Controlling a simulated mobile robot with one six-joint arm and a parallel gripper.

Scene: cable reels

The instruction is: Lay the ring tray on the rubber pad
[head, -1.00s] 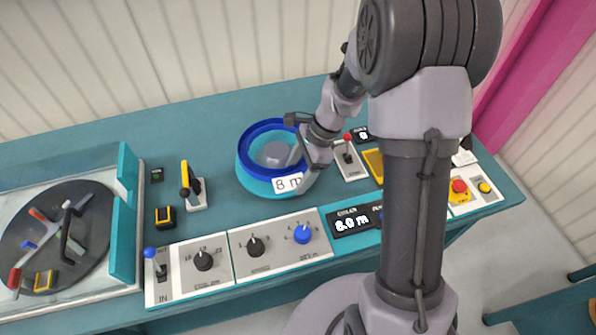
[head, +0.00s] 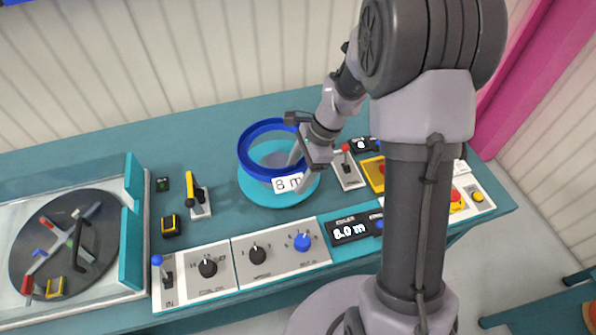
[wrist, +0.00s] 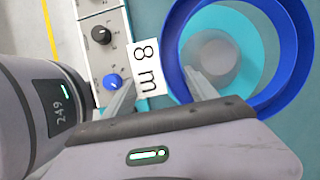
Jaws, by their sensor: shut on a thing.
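A blue ring (head: 246,160) with a white "8 m" label at its front, which fits the ring tray, is in the middle of the bench in the head view. My gripper (head: 297,176) is shut on its near right wall, by the label. The ring appears raised over a flat teal disc (head: 282,201). I cannot tell for sure which surface is the rubber pad.
A yellow-handled lever (head: 197,194) stands left of the disc. Control panels (head: 280,251) line the bench's front edge. A red-knobbed lever (head: 346,160) is close on the right. A dark turntable (head: 100,235) is at far left. The bench behind the ring is clear.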

